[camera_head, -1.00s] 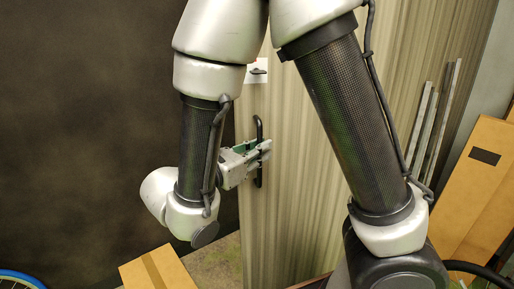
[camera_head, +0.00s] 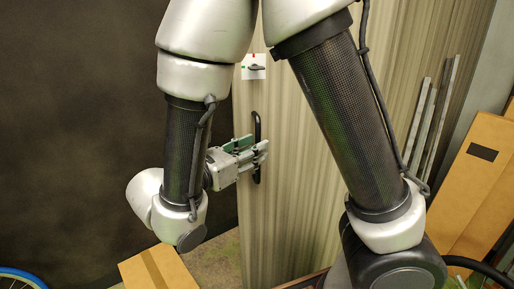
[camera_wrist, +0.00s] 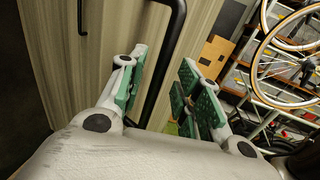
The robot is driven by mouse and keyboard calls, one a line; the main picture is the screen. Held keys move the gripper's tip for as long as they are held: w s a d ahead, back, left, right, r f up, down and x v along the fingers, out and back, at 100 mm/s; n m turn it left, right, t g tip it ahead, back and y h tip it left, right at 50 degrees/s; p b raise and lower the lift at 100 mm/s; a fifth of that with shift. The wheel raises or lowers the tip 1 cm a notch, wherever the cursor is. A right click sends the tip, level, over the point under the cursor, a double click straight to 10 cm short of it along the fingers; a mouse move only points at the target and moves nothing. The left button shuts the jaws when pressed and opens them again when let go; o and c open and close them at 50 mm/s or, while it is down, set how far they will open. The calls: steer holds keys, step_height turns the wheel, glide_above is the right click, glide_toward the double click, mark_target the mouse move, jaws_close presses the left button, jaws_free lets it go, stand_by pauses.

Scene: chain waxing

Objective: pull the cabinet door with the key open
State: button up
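The cabinet door (camera_head: 295,215) is tall, with grey-beige wood grain. Its black bar handle (camera_head: 257,123) stands upright near the left edge in the head view. Above it is a white lock plate (camera_head: 246,72) with a dark key (camera_head: 257,68) lying level. My gripper (camera_head: 262,154) is at the handle's middle. In the wrist view the handle (camera_wrist: 166,60) runs between the green-padded fingers of my gripper (camera_wrist: 165,92). The fingers are apart, with a clear gap on the right of the bar. I cannot tell whether the door stands ajar.
Another dark handle (camera_wrist: 81,15) shows on the cabinet in the wrist view. A cardboard box (camera_head: 158,268) lies on the floor at lower left. A large cardboard box (camera_head: 482,185) and metal bars (camera_head: 432,125) lean at right. Bicycles (camera_wrist: 285,60) stand on the right in the wrist view.

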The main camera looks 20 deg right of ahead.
steer(key=v, duration=0.9)
steer(key=shift+s+a, duration=0.2)
steer(key=shift+a, duration=0.2)
